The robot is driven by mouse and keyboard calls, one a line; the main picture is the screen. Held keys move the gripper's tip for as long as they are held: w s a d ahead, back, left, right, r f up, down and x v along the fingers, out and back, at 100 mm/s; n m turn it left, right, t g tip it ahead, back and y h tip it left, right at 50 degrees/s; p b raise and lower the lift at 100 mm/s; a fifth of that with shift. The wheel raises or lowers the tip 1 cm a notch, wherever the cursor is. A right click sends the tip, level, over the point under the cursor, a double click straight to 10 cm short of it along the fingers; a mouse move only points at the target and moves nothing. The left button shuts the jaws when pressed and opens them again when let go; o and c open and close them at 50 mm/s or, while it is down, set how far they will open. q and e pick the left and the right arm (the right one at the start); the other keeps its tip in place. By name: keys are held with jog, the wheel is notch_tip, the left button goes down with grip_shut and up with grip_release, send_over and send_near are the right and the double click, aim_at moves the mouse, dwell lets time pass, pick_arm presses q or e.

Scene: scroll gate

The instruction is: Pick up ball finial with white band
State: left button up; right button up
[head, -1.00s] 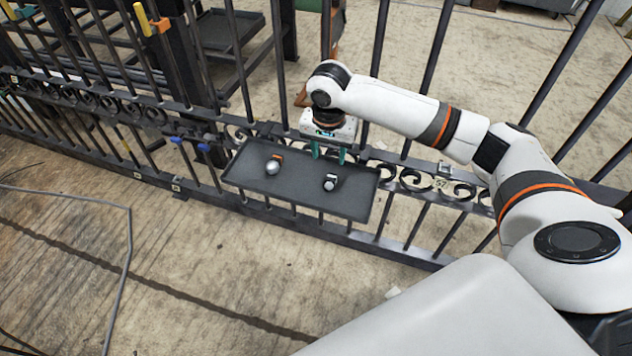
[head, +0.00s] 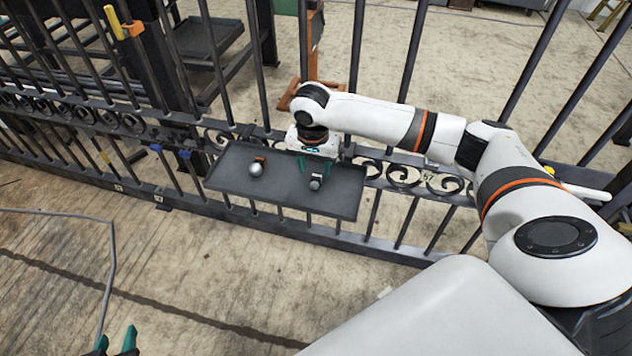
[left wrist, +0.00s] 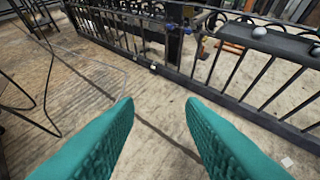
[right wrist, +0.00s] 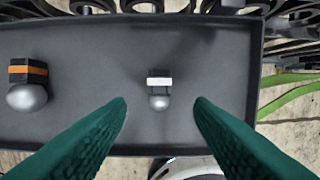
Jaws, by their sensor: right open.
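The ball finial with the white band (right wrist: 159,90) lies on the dark tray, its ball towards the bottom of the right wrist view. It also shows in the head view (head: 315,183). My right gripper (right wrist: 160,103) is open, with its green fingers on either side of the finial and a gap on both sides. A second ball finial with an orange band (right wrist: 28,86) lies to the left on the same tray (right wrist: 100,130). My left gripper (left wrist: 160,102) is open and empty over the floor, far from the tray; its fingertips show at the head view's bottom left.
The tray is fixed against a dark iron gate (head: 440,180) with scrolls and upright bars. Another shelf (head: 205,38) stands behind the gate. A grey cable (head: 112,260) lies on the floor at left. The floor in front is mostly clear.

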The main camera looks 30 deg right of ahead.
aim_at(316, 179)
jog(key=f, duration=0.1)
jog(key=f+b, duration=0.1)
jog(key=f, duration=0.1)
jog(key=f+b, duration=0.1)
jog(key=shift+w+d+f, duration=0.2)
jog(key=shift+w+d, duration=0.1)
jog(key=shift+d, duration=0.05)
jog(key=shift+f, duration=0.25)
pick_arm(q)
jog(key=w+d+r+t+h, duration=0.2)
jog(key=w+r+t, duration=0.2)
jog(key=r, duration=0.5)
jog(key=t, duration=0.2)
jog(key=shift+d+t, duration=0.3)
jog(key=shift+t, duration=0.1)
pick_arm(e)
grip_shut()
jog(key=shift+r, duration=0.15)
